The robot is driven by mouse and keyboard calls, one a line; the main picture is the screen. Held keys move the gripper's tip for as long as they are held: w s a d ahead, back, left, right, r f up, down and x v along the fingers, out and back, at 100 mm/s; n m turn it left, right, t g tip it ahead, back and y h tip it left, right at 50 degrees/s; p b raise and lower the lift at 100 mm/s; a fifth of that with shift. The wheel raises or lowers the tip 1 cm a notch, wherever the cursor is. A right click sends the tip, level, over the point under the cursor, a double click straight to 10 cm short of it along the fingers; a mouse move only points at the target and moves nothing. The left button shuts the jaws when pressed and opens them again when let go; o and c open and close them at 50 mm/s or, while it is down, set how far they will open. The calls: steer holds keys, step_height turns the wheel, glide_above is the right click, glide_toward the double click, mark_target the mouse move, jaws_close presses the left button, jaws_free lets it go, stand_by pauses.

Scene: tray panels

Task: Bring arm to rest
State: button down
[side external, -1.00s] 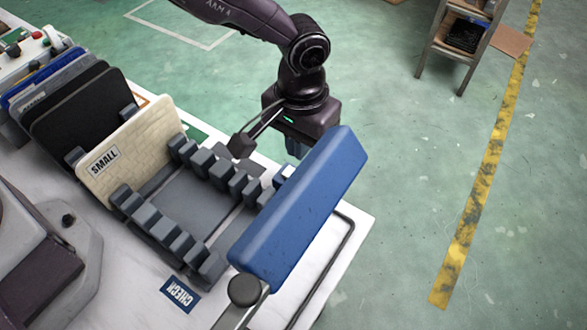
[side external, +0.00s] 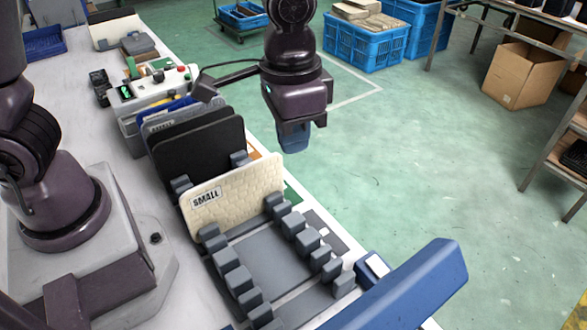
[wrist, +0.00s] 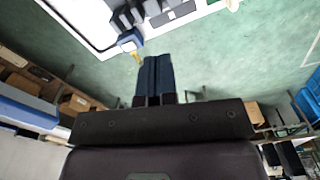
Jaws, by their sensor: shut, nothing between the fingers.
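My gripper (side external: 293,138) hangs in the air past the right side of the work table in the side view, clear of the panels. Its blue fingers are together and empty; they also show shut in the wrist view (wrist: 160,75). A cream panel (side external: 240,195) labelled SMALL stands upright in the grey slotted rack (side external: 270,258). Dark panels (side external: 195,150) stand behind it, with blue and grey panels (side external: 170,112) farther back. My gripper touches none of them.
A long blue padded bar (side external: 410,290) lies at the rack's front end. A control box (side external: 155,95) with buttons sits behind the panels. Blue crates (side external: 365,45) and a cardboard box (side external: 520,72) stand across the floor. Green floor right of the table is open.

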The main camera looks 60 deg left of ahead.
steer(key=s+a+r+n+t, duration=0.3)
steer(key=s+a+r+t, duration=0.2)
steer(key=s+a+r, duration=0.5)
steer(key=s+a, duration=0.1)
steer(key=a, duration=0.2)
steer(key=shift+s+r, duration=0.15)
steer(key=shift+r, duration=0.1)
steer(key=shift+a, duration=0.1)
